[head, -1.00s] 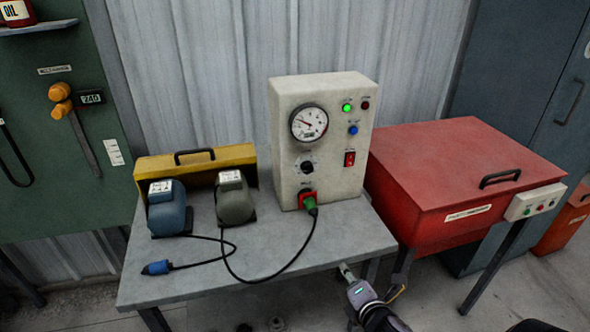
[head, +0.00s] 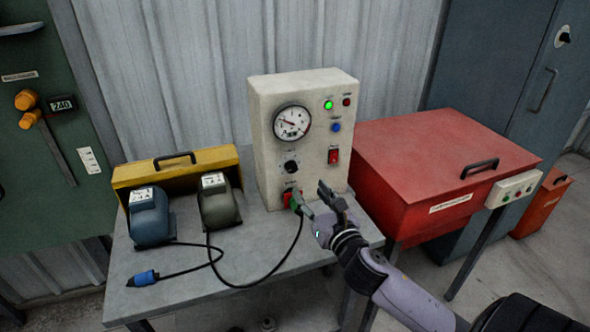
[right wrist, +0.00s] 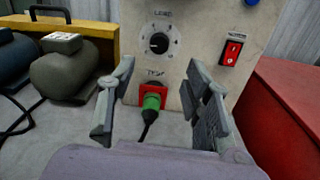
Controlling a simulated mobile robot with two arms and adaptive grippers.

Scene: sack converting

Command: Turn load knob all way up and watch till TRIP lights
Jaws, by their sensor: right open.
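The cream test box (head: 262,125) stands on the grey bench. Its round gauge (head: 292,123) has its needle toward the upper left. The green lamp (head: 328,105) is lit; the red lamp (head: 346,102) beside it looks dark. The black load knob (head: 291,167) is below the gauge; in the right wrist view the knob (right wrist: 159,43) sits under the LOAD label. Below it, a green plug (right wrist: 152,101) is in the red socket (right wrist: 156,86). My right gripper (head: 315,201) is open and empty in front of the box, its fingers either side of the plug in the wrist view, apart from it. My left gripper is not in view.
Blue motor (head: 149,217) and dark green motor (head: 219,205) stand at the left before a yellow case (head: 120,174). A black cable loops across the bench (head: 240,305). A red cabinet (head: 440,160) stands close on the right. A red rocker switch (right wrist: 231,53) is right of the knob.

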